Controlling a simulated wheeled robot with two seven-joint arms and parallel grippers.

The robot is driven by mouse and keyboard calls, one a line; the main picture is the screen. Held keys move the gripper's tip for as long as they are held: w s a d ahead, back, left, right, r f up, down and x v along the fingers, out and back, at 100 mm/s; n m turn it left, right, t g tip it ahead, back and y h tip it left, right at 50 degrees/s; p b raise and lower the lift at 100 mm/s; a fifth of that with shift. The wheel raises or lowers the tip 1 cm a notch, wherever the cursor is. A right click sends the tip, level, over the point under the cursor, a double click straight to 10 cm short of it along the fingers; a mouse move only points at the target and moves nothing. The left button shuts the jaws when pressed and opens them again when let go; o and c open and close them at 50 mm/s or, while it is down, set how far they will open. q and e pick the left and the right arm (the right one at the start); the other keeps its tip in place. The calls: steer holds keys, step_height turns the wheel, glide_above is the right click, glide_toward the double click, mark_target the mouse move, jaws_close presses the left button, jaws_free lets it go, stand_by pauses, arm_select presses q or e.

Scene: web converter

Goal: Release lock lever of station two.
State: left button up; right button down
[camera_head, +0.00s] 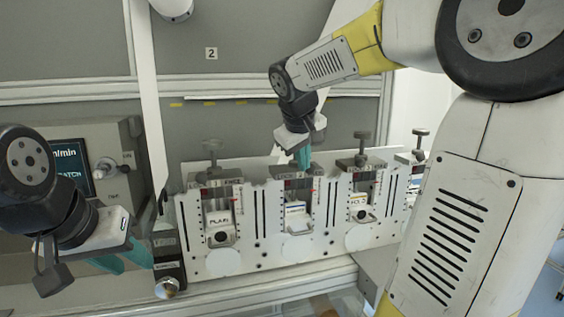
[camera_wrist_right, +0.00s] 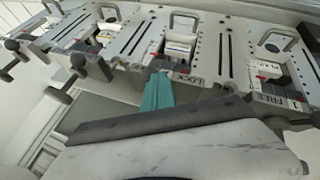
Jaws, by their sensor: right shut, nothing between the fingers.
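Station two (camera_head: 298,215) is the second unit from the left on the white station bar, and its label strip appears to read LOCK in the right wrist view (camera_wrist_right: 189,78). My right gripper (camera_head: 303,158) is shut and empty, its teal fingertips pointing down at the top of station two. It also shows in the wrist view (camera_wrist_right: 158,92), with the tips beside the LOCK label. Station two's lever is hidden behind the gripper; I cannot tell whether they touch. My left gripper (camera_head: 122,258) is at the lower left, well away from station two, its teal fingers apart.
Station three's lever (camera_head: 362,140) and another lever (camera_head: 420,138) stand to the right. A control box with a screen (camera_head: 72,160) is at the left.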

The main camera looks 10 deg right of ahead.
steer(key=shift+d, duration=0.75)
steer(key=shift+r, duration=0.1)
